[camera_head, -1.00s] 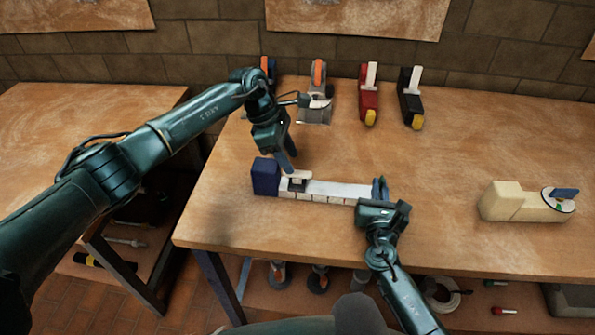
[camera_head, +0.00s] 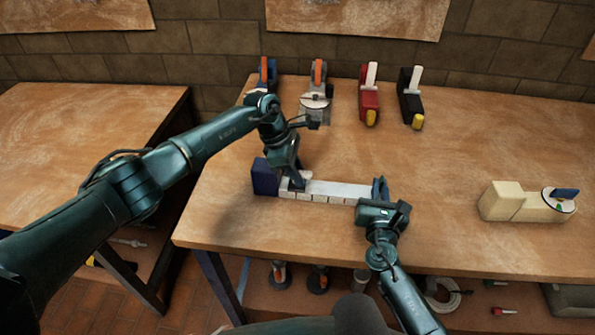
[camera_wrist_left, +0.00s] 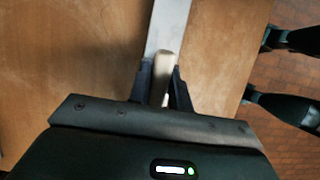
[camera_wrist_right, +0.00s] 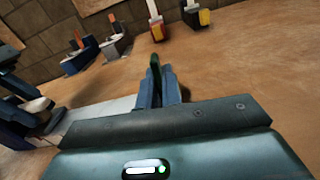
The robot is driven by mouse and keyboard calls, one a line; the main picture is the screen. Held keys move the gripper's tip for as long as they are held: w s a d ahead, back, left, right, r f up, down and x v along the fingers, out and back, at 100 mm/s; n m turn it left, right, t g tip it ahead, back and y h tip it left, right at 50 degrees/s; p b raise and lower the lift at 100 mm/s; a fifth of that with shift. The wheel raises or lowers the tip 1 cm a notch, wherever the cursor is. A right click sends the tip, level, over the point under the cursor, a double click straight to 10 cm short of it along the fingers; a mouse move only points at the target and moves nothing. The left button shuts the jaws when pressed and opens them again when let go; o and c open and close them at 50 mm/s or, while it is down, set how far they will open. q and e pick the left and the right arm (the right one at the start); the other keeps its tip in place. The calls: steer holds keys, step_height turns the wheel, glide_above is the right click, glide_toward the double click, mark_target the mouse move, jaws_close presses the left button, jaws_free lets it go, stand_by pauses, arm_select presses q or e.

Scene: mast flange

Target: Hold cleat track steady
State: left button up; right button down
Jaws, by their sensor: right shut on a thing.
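The cleat track (camera_head: 345,190) is a long pale bar on the near part of the bench, with a dark blue block (camera_head: 265,177) at its left end. My right gripper (camera_head: 379,192) is shut on the track's right end; in the right wrist view its fingers (camera_wrist_right: 157,88) close around a dark green upright part. My left gripper (camera_head: 298,183) points down at the track near the blue block.
Blue, grey, red (camera_head: 369,100) and black (camera_head: 411,100) clamp-like tools stand along the back of the bench. A cream block with a round dial (camera_head: 515,203) sits at the right. The bench middle is clear.

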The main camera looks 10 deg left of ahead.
arm_select(q)
jaws_close()
steer(key=d, duration=1.2)
steer(key=shift+w+d, duration=0.1)
steer(key=shift+w, duration=0.15)
arm_select(e)
steer(key=shift+a, duration=0.1)
arm_select(q)
steer(key=o, duration=0.5)
jaws_free()
steer(key=shift+o, duration=0.2)
steer(key=v, duration=1.2)
